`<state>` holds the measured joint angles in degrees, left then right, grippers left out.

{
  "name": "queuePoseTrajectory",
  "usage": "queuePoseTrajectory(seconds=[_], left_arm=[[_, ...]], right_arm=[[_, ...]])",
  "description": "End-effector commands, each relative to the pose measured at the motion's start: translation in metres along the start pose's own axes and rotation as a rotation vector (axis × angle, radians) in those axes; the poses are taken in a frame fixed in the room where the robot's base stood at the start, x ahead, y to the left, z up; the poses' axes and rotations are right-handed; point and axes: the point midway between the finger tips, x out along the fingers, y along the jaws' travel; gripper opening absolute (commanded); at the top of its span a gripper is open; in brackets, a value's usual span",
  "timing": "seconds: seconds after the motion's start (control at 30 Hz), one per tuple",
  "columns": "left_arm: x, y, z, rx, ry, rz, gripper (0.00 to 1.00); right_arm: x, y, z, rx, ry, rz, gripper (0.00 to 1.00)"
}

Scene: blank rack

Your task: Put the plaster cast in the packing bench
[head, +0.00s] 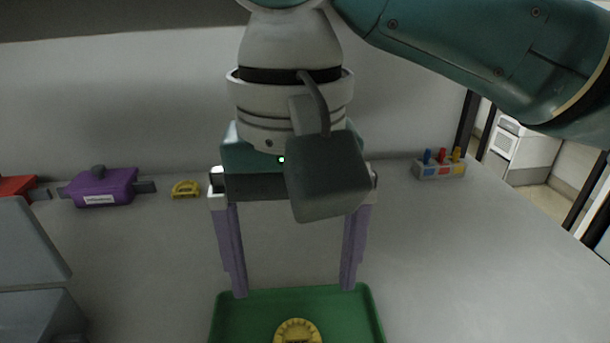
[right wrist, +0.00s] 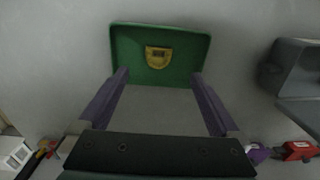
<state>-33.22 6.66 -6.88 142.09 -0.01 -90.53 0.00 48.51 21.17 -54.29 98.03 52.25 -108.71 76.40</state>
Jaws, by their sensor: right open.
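A yellow rounded piece (head: 298,331), the likely plaster cast, lies in a green tray (head: 362,305); I cannot tell whether this tray is the packing bench. In the right wrist view the yellow piece (right wrist: 158,57) looks half-round and lies inside the green tray (right wrist: 122,45). My right gripper (head: 294,290) points down above the tray with its two purple fingers wide apart. It is open and empty, and the piece is clear of the fingers. It also shows in the right wrist view (right wrist: 160,76). My left gripper is out of view.
A second yellow half-round piece (head: 185,188) lies at the back, beside a purple lidded container (head: 103,188). A red item (head: 17,186) and a grey box (head: 30,240) stand at the left. A block with coloured pegs (head: 440,168) stands back right. The right surface is clear.

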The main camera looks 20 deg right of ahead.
Motion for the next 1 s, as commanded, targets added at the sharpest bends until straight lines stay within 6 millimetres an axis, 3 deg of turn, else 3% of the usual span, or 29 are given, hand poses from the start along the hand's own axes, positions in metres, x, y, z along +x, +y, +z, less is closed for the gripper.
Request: queuePoseTrajectory(seconds=[0.23, 0.37, 0.47, 0.7, 0.8, 1.0], left_arm=[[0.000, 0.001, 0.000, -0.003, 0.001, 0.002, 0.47], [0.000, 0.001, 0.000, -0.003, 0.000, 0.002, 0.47], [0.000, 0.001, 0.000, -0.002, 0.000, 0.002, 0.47], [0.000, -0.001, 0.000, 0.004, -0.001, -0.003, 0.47], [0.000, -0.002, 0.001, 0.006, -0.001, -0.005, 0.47], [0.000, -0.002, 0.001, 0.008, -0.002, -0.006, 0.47]], right_arm=[[0.032, -0.022, 0.046, -0.224, -0.004, -0.191, 0.99], [0.047, -0.021, 0.070, -0.336, 0.069, -0.314, 0.99], [0.057, -0.002, 0.081, -0.379, 0.150, -0.340, 0.99], [0.073, 0.086, 0.099, -0.445, 0.289, -0.168, 0.99], [0.073, 0.114, 0.106, -0.470, 0.304, -0.089, 0.99], [0.073, 0.132, 0.109, -0.493, 0.310, -0.033, 0.99]])
